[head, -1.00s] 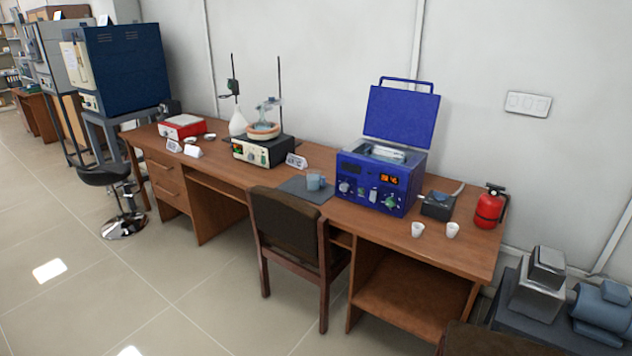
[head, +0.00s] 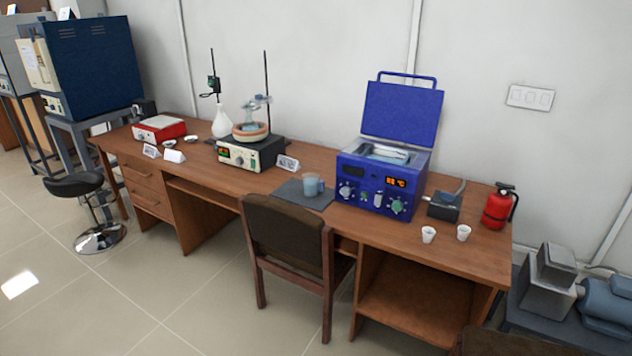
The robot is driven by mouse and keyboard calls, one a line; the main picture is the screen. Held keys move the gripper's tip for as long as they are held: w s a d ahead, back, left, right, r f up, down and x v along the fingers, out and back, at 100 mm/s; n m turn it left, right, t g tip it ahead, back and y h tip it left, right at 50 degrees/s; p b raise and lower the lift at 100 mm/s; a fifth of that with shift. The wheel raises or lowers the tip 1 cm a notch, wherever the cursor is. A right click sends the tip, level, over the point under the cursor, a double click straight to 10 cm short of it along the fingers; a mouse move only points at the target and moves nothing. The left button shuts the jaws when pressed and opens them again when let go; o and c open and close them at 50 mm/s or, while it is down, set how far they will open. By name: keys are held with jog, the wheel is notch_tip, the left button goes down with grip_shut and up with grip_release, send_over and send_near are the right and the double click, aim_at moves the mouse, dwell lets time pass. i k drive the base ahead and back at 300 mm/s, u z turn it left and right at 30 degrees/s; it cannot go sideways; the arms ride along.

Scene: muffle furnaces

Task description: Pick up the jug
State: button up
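A small blue-grey jug (head: 312,185) with a handle on its right side stands upright on a dark grey mat (head: 291,195) on the wooden desk. It is left of the blue box-shaped device and behind the chair's backrest. Nothing covers it. My gripper is not in this view.
A brown chair (head: 287,236) stands in front of the desk (head: 440,249). The blue device (head: 347,166) has its lid raised. Two white cups (head: 428,235) and a red extinguisher (head: 497,207) are at the right. A stool (head: 75,185) is at the left. Open floor lies in front.

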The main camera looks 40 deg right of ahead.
aim_at(314, 185)
jog(key=z, duration=0.15)
jog(key=i, duration=1.15)
jog(key=u, duration=0.3)
